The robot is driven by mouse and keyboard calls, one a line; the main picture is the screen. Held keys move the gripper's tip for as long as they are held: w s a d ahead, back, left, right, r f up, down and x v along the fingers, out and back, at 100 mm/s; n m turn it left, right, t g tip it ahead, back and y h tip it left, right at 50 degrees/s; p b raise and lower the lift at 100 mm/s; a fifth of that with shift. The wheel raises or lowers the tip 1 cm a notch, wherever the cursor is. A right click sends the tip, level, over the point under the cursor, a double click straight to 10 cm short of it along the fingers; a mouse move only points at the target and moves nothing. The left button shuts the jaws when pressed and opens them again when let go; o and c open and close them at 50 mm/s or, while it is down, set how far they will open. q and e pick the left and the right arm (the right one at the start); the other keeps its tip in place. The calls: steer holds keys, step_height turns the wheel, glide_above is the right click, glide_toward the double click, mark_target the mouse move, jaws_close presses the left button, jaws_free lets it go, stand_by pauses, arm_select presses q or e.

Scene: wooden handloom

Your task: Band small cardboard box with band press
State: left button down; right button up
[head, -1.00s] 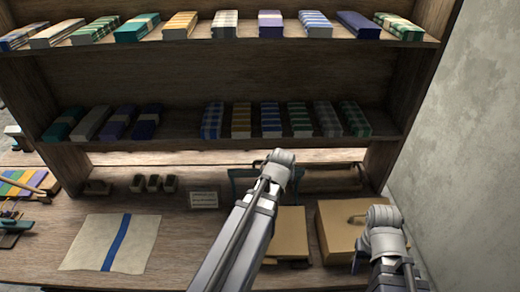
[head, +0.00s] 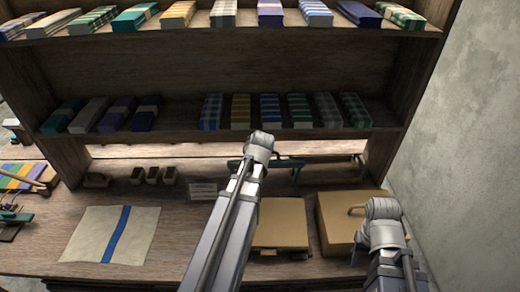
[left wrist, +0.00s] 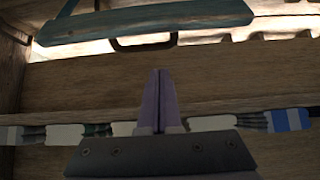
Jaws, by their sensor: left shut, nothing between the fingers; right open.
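A tan cardboard box (head: 283,222) lies on the bench right of my left arm, with a dark edge under its front. A teal frame (head: 288,166), perhaps the band press, stands behind it, partly hidden by my left arm. A teal bar (left wrist: 150,22) shows large at the top of the left wrist view. My left gripper (left wrist: 160,75) is shut and empty, its purple fingers together, apart from the bar in the picture. The head view hides its fingers behind the wrist. My right gripper (head: 356,252) is open in front of a bigger cardboard box (head: 338,220), its fingers mostly hidden.
A cream cloth with a blue stripe (head: 122,232) lies at left on the bench. Several small dark blocks (head: 152,175) and a label card (head: 203,190) stand behind. Shelves of folded cloth (head: 270,110) rise at the back. A grey wall (head: 470,150) bounds the right.

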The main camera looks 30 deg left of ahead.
arm_select(q)
steer(key=b+x, duration=0.6)
steer(key=x, duration=0.3)
steer(key=shift+a+f, duration=0.1)
